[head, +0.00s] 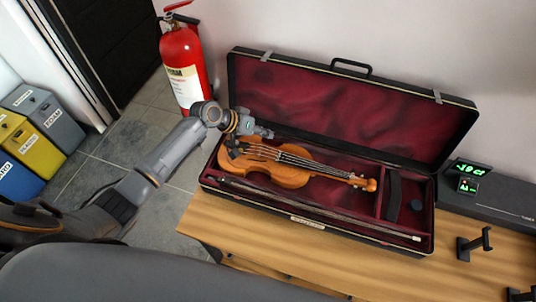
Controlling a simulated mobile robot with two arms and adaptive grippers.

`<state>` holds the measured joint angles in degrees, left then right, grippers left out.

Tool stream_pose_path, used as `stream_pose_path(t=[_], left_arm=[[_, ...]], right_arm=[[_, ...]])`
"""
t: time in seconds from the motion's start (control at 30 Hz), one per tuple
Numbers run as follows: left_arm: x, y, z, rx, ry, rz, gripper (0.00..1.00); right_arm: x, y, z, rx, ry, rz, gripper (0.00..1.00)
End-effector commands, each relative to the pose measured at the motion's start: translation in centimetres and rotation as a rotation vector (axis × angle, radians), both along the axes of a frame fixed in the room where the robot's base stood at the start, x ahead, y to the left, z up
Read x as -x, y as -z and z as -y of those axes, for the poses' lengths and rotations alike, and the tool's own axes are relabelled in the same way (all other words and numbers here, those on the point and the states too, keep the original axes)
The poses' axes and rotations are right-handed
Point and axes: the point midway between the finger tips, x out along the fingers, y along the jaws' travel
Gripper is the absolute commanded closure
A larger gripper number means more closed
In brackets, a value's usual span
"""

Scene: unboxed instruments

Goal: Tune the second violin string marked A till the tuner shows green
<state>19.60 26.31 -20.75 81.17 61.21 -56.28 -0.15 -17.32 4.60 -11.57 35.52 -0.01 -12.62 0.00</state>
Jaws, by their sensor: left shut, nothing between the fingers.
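The brown violin (290,175) lies in the open case (320,228), its scroll pointing right and its body to the left. Its strings run along the dark fingerboard; single strings and the A mark are too small to tell apart. My left gripper (267,133) is shut and empty, at the upper left edge of the violin's body. I cannot tell whether it touches the violin. A small dark tuner (469,176) with glowing green figures stands right of the case; the figures are too small to read surely. My right gripper is not in view.
The case lid (350,110) stands open at the back with a dark red lining. A bow (320,210) lies along the case front. A black stand (474,243) is on the wooden table (390,270) at right. A fire extinguisher (184,62) and bins (45,120) stand left.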

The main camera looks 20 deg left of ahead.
Motion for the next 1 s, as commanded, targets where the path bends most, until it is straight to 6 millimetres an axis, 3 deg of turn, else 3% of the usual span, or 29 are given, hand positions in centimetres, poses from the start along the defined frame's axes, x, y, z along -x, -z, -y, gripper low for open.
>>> stream_pose_path(t=[0.03,0.4,1.0], left_arm=[[0.0,1.3,0.0,0.000,0.000,-0.001,1.00],[0.0,6.3,0.0,0.001,-0.001,-0.001,1.00],[0.0,6.9,0.0,0.000,-0.001,-0.001,1.00]], right_arm=[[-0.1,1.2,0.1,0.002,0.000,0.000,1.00],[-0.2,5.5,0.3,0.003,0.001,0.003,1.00],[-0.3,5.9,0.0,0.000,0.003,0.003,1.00]])
